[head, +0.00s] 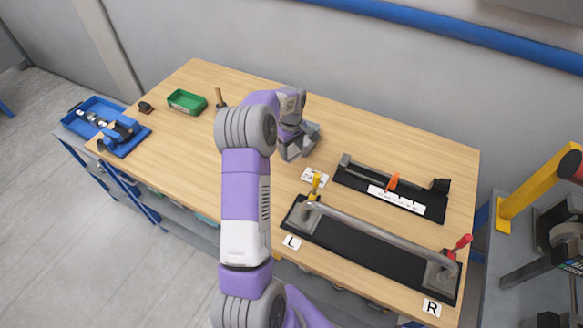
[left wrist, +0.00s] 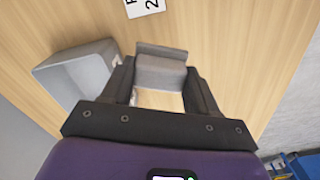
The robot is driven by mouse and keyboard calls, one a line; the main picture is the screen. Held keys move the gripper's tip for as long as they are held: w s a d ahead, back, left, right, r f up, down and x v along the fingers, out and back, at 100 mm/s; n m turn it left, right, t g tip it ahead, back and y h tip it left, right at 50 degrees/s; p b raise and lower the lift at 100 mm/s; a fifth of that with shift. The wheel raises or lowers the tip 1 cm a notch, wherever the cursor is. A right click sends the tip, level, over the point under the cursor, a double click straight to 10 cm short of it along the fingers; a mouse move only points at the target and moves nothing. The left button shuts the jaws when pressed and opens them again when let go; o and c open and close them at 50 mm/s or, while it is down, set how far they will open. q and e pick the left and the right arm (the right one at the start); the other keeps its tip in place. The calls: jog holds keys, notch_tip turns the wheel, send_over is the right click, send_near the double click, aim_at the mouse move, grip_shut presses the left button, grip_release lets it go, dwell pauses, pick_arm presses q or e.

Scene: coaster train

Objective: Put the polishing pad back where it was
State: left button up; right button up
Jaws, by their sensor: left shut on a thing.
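My left gripper (head: 293,147) is over the back middle of the wooden table, pointing down. In the left wrist view its two fingers are closed on a grey block (left wrist: 161,72), which looks like the polishing pad. The block sits between the fingers, close to the tabletop; I cannot tell whether it touches it. In the head view the block is mostly hidden by the gripper. A grey open tray or box (left wrist: 82,74) stands right beside the gripper, on its wall side. A printed white card (head: 314,177) lies in front of the gripper. My right gripper is not in view.
A black fixture with a long metal bar (head: 380,231) stands at the front right, between cards L and R. A smaller black fixture (head: 395,189) lies behind it. A green tray (head: 187,102) and a blue tray (head: 95,111) are at the left. The back right tabletop is clear.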

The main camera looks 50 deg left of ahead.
aim_at(292, 149)
pick_arm(q)
notch_tip(292, 149, down, 8)
jog(key=shift+r, duration=0.1)
jog(key=shift+d, duration=0.1)
dwell(0.3)
jog(key=o, duration=1)
notch_tip(292, 149, up, 12)
jog(key=shift+r, duration=0.1)
dwell(0.3)
